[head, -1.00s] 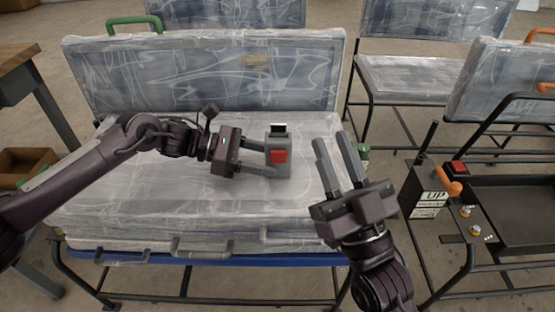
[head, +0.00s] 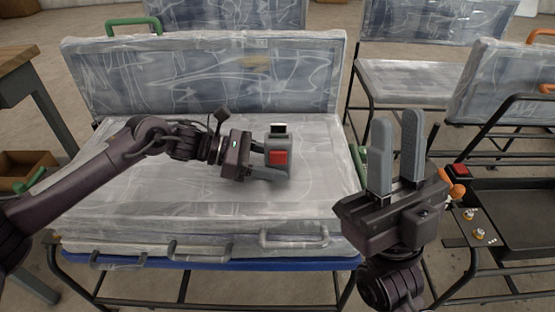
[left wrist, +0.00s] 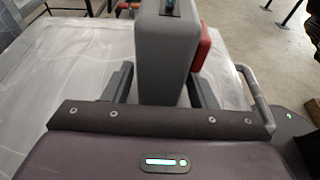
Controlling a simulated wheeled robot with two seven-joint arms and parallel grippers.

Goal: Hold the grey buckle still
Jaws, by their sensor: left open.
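The grey buckle (head: 276,141) with a red button (head: 279,158) stands upright on the plastic-wrapped seat. A small metal-and-black piece shows at its top. My left gripper (head: 267,163) reaches it from the left, jaws open, with one finger on either side of its body. In the left wrist view the buckle (left wrist: 163,50) rises between the two finger pads, with its red part to the right; contact with the pads cannot be made out. My right gripper (head: 397,122) is raised at the front right, fingers up and apart, empty, away from the buckle.
The wrapped seat cushion (head: 215,210) lies on a dark frame, with its wrapped backrest (head: 200,75) behind. Grey handles (head: 295,240) line the front edge. At right are a black tray (head: 520,235) and a control box with a red button (head: 460,171). The seat around the buckle is clear.

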